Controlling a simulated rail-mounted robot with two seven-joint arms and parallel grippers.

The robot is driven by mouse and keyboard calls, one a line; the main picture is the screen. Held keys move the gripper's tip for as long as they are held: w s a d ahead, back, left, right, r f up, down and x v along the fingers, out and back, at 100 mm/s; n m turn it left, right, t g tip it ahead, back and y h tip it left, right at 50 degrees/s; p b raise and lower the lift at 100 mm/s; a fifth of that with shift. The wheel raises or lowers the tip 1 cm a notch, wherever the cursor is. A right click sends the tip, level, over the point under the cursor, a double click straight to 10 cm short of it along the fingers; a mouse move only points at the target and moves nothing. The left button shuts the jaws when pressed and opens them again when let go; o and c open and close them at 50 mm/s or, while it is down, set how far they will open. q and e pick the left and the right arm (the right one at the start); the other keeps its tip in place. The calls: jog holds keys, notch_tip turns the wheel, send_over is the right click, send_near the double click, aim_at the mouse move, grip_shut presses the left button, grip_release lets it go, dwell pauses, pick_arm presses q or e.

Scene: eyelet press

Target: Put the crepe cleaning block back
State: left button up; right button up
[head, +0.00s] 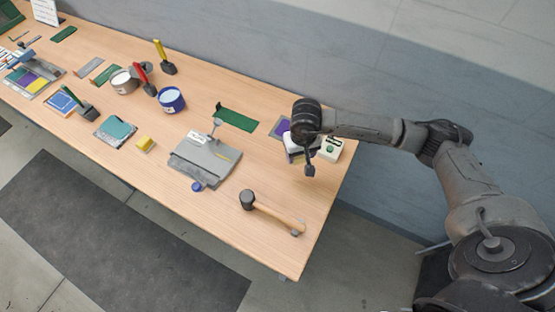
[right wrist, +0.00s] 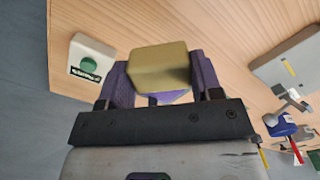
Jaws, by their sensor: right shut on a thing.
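My right gripper (right wrist: 160,92) is shut on a tan-yellow block (right wrist: 161,66), which I take to be the crepe cleaning block. In the head view my right gripper (head: 300,155) is at the table's right end, and my arm hides most of what it holds. A purple surface (head: 284,128) shows beside my wrist in the head view. Purple also shows on both sides of the block in the right wrist view. I cannot tell whether the block touches what is below. My left gripper is not in view.
A white box with a green button (head: 331,149) stands close to the right of my gripper. A grey press plate (head: 205,162), a hammer (head: 272,211), a green mat (head: 238,118) and a small yellow block (head: 146,144) lie to the left.

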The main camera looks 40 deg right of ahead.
send_over(279, 165)
notch_tip(279, 165, down, 4)
jog(key=shift+r, duration=0.1)
jog(key=shift+f+p, duration=0.3)
jog(key=shift+f, duration=1.8)
jog(key=shift+f, duration=0.15)
jog(key=o, duration=0.8)
jog(key=shift+o, duration=0.2)
notch_tip(279, 165, up, 12)
